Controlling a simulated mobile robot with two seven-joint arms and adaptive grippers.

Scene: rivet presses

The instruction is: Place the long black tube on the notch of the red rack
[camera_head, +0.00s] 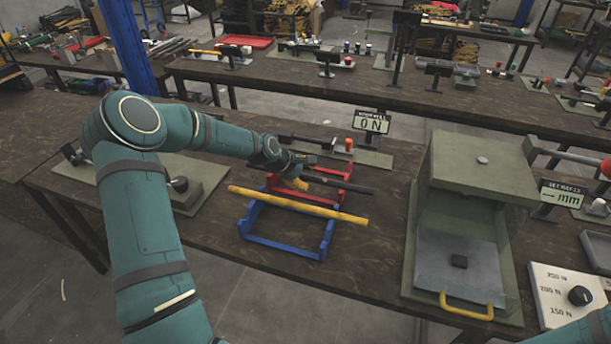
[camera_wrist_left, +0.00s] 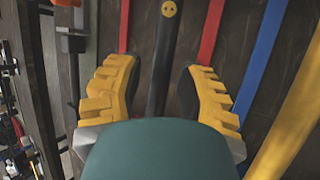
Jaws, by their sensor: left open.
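The long black tube (camera_head: 348,187) lies along the red rack (camera_head: 337,171), with its right end sticking out past the rack in the head view. I cannot tell whether it sits in the notch. My left gripper (camera_head: 298,182) is at the tube's left part. In the left wrist view its yellow-padded fingers (camera_wrist_left: 158,92) are open, one on each side of the black tube (camera_wrist_left: 164,60), with visible gaps. Red rack bars (camera_wrist_left: 210,30) run on both sides of the tube there. My right gripper is not in view.
A blue rack (camera_head: 284,246) holding a yellow tube (camera_head: 298,206) stands just in front of the red rack. A green press box (camera_head: 478,165) is to the right. A "0 N" display (camera_head: 371,122) and a plate with an orange knob (camera_head: 349,144) are behind.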

